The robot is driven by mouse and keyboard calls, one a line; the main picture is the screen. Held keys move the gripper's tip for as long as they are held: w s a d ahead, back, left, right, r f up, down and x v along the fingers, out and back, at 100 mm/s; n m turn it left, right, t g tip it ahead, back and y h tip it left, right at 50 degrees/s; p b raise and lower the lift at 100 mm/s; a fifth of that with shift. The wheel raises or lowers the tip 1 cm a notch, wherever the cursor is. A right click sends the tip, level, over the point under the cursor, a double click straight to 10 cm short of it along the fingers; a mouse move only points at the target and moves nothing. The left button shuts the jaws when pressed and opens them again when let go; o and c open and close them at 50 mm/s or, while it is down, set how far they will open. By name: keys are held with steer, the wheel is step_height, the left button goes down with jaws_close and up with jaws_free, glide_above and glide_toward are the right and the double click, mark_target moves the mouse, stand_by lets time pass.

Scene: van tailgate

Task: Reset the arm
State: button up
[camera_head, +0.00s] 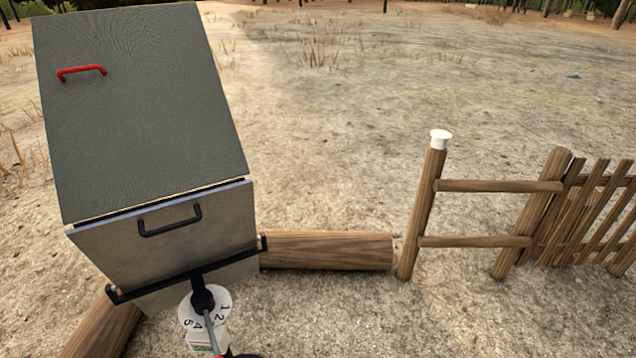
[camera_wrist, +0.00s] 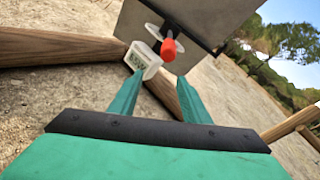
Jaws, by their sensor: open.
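My gripper (camera_wrist: 159,77) shows in the wrist view as two green fingers, spread apart with nothing between them. A lever with a red-orange tip (camera_wrist: 168,49) appears just beyond the fingertips; the gap to it is hard to judge. Behind the lever is a white dial, and a white block with a green label (camera_wrist: 145,60) sits beside it. In the head view the numbered white dial (camera_head: 190,312) is below the front of a metal box (camera_head: 165,240). My gripper cannot be made out clearly in the head view.
The box has a grey lid (camera_head: 140,120) with a red handle (camera_head: 82,71), a black front handle (camera_head: 170,222) and a black bar across its front. A log (camera_head: 325,250) lies beside it. A wooden fence (camera_head: 490,187) with a white cup (camera_head: 440,139) stands right. Open ground lies beyond.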

steer(key=s+d+n+g+h, duration=0.1)
steer(key=s+d+n+h, duration=0.6)
steer(key=s+d+n, duration=0.5)
steer(key=s+d+r+n+t, duration=0.1)
steer(key=s+d+r+n, duration=0.1)
steer(key=d+r+n, duration=0.2)
steer(key=s+d+r+n+t+h, duration=0.1)
steer(key=s+d+r+n, duration=0.2)
steer(key=r+n, duration=0.5)
step_height(320, 180, up, 2)
steer(key=shift+d+n, duration=0.4)
steer(key=shift+d, duration=0.4)
steer(key=shift+s, duration=0.1)
steer(key=c, duration=0.3)
